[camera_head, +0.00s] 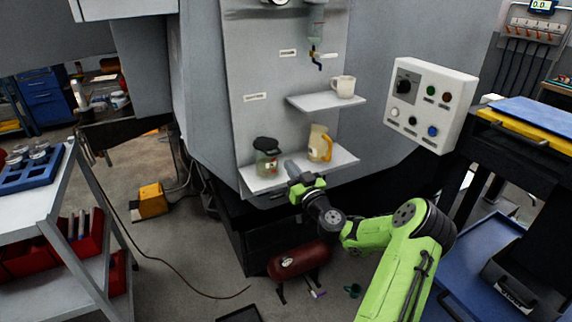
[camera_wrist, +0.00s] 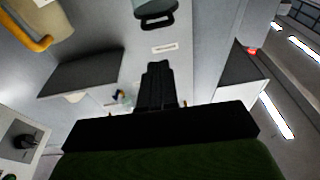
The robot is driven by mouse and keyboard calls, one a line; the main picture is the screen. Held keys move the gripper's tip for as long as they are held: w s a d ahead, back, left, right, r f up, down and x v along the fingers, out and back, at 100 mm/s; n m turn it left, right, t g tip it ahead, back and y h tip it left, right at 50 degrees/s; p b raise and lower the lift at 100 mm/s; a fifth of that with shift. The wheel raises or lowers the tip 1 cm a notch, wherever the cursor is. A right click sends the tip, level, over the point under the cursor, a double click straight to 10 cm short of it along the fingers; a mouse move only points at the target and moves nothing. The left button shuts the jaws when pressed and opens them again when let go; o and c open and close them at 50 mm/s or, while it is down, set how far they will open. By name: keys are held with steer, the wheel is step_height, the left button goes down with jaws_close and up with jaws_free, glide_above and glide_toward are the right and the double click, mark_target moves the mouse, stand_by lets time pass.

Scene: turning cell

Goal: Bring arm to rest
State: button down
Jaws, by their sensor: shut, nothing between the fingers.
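My arm (camera_head: 395,245) is green and black and reaches from the lower right up toward the machine's front. My gripper (camera_head: 290,165) is at the front of the lower white shelf (camera_head: 262,184), between the dark-lidded jar (camera_head: 266,158) and the jug with the yellow handle (camera_head: 319,143). In the wrist view my gripper (camera_wrist: 156,72) shows its dark fingers together, with nothing between them. The jug (camera_wrist: 45,22) is at the top left there, and the jar's dark part (camera_wrist: 154,12) is at the top middle. Whether the fingers touch the shelf cannot be told.
An upper shelf (camera_head: 318,101) holds a white mug (camera_head: 343,86). A control box (camera_head: 431,103) with buttons stands out to the right. A red tank (camera_head: 298,260) lies on the floor below. A grey cart (camera_head: 30,225) is at the left, a black workbench (camera_head: 505,150) at the right.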

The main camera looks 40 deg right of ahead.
steer(key=v, duration=0.4)
steer(key=b+v, duration=0.1)
steer(key=v, duration=0.1)
steer(key=shift+r, duration=0.35)
steer(key=w+a+r+n+g+y+p, duration=0.1)
steer(key=w+a+n+g+y+p, duration=0.15)
steer(key=a+n+y, duration=0.65)
steer(key=w+a+r+g+y+p, duration=0.15)
steer(key=a+g, duration=0.25)
steer(key=a, duration=1.1)
steer(key=s+a+n+g+p, duration=0.1)
steer(key=s+a+g+p, duration=0.1)
steer(key=s+a+g, duration=0.45)
steer(key=s+a+r+m+h+p, duration=0.1)
steer(key=s+r+m, duration=0.1)
steer(key=s, duration=0.5)
steer(key=s+a+r+m+h+p, duration=0.1)
steer(key=s+r+m+h+p, duration=0.1)
steer(key=s+r, duration=0.3)
steer(key=s+a+r+m+g+h+p, duration=0.1)
steer(key=s+r, duration=0.3)
steer(key=s, duration=0.4)
steer(key=shift+s+m+h, duration=0.3)
steer(key=shift+m+h, duration=0.35)
steer(key=shift+m, duration=0.25)
